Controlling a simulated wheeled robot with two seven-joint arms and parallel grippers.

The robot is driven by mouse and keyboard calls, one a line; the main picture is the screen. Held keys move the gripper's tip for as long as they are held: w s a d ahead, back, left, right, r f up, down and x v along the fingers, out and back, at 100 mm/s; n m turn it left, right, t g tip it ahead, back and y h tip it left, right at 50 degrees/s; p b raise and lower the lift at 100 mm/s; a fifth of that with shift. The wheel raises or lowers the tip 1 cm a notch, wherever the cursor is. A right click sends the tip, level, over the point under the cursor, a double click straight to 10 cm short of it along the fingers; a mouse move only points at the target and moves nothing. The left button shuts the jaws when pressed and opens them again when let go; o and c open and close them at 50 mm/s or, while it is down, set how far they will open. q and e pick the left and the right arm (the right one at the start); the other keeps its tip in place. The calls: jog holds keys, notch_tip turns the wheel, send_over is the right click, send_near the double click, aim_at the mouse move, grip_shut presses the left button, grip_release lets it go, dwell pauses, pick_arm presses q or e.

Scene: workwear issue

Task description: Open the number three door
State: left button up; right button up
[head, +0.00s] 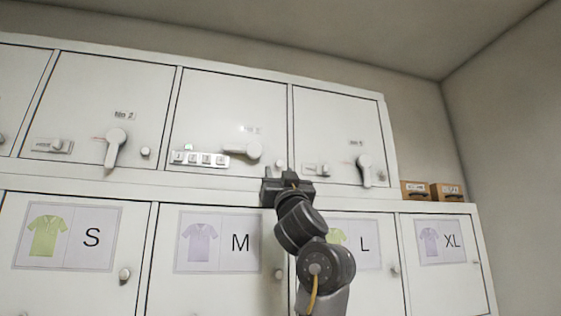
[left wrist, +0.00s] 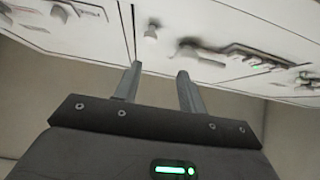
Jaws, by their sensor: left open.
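The middle upper door (head: 225,100) bears a keypad strip (head: 200,159) with a small green light, a lever (head: 244,151) lying horizontal, and a round knob (head: 280,166) at its lower right. Its number label is too blurred to read. The door looks closed. My left gripper (head: 287,182) is just below this knob in the head view. In the left wrist view, the open fingers (left wrist: 158,82) have nothing between them. A knob (left wrist: 150,31) lies beyond the fingertips, apart from them, and the keypad (left wrist: 258,52) is to the right. My right gripper is out of view.
Neighbouring upper doors have hanging levers (head: 115,146) (head: 365,168). Below are doors with shirt pictures marked S (head: 92,238), M (head: 240,243), L and XL; my arm partly covers the L door. Two small brown boxes (head: 415,190) sit on the ledge at right.

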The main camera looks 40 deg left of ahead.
aim_at(280, 165)
pick_arm(q)
jog(key=p+x, duration=0.1)
jog(key=x, duration=0.2)
jog(key=w+p+x, duration=0.1)
jog(key=p+x, duration=0.1)
jog(key=shift+w+r, duration=0.15)
jog(key=shift+w, duration=0.15)
jog(key=shift+w+a+r+p, duration=0.6)
jog(key=shift+w+a+p, duration=0.2)
jog(key=shift+w, duration=0.15)
jog(key=shift+w+a+f, duration=0.1)
jog(key=shift+a+f, duration=0.05)
jog(key=shift+w, duration=0.2)
jog(key=shift+c, duration=2.4)
jog(key=shift+s, duration=0.25)
grip_shut()
jog(key=shift+w, duration=0.1)
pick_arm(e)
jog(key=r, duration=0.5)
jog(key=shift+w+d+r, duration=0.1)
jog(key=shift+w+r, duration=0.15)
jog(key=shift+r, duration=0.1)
